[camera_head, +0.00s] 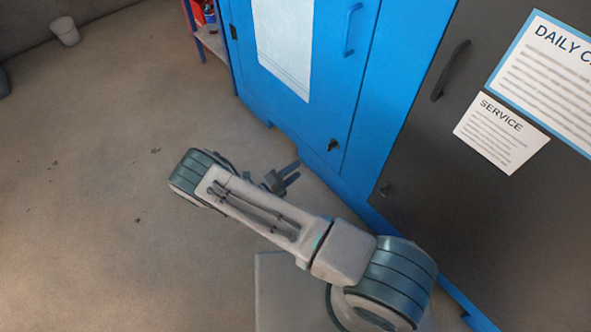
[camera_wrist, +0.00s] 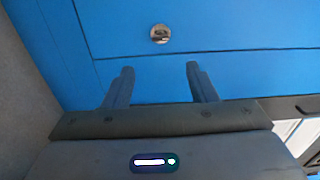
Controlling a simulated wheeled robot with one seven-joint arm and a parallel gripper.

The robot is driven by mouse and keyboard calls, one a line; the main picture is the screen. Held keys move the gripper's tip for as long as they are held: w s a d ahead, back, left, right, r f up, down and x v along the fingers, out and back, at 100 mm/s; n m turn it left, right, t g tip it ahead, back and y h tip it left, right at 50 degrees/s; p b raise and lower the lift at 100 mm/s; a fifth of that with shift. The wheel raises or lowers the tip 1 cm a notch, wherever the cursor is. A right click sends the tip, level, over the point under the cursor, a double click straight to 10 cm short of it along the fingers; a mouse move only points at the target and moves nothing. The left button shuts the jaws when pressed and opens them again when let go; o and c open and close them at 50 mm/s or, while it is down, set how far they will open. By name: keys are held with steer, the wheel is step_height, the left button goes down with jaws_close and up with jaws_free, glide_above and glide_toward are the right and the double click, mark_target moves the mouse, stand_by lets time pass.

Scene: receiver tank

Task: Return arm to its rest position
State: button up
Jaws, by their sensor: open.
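My gripper (camera_head: 291,174) shows in the head view just past the far side of my bent arm, near the foot of the blue cabinet (camera_head: 345,110). In the wrist view my gripper (camera_wrist: 159,82) has its two fingers spread apart with nothing between them. The fingers point toward the blue cabinet front, where a small round metal lock (camera_wrist: 160,34) shows ahead of them. My arm crosses the lower middle of the head view, folded at the elbow. Part of the gripper is hidden behind the arm in the head view.
A dark grey door (camera_head: 500,215) with a black handle and posted sheets stands at the right. The blue door has a blue handle (camera_head: 350,30). A shelf (camera_head: 210,40) and a small white bin (camera_head: 65,31) are at the back. The floor at left is mostly clear, with small dark specks.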

stand_by(0.3)
steer(key=s+d+r+m+g+y+p, duration=0.1)
steer(key=d+r+m+g+y+p, duration=0.2)
steer(key=r+m, duration=0.65)
steer(key=s+d+r+m+g+p, duration=0.15)
steer(key=r+m+g+p, duration=0.4)
steer(key=r, duration=0.95)
steer(key=s+d+r+m+g+y+p, duration=0.15)
steer(key=d+r+m+g+p, duration=0.45)
steer(key=r, duration=0.6)
steer(key=s+r+m+t+y+p, duration=0.2)
steer(key=r+m, duration=0.5)
steer(key=r, duration=0.4)
steer(key=s+d+r+m+t+y+p, duration=0.1)
steer(key=s+r+m+t+y+p, duration=0.1)
steer(key=s+r+m+y+p, duration=0.2)
steer(key=s+r+m+t+y+p, duration=0.2)
steer(key=s+r+m+p, duration=0.6)
steer(key=r, duration=1)
steer(key=s+m+y, duration=0.1)
steer(key=m+y, duration=0.1)
steer(key=m, duration=0.1)
steer(key=shift+d+r+m+t, duration=0.25)
steer(key=shift+r+m+t, duration=0.05)
steer(key=shift+t, duration=0.05)
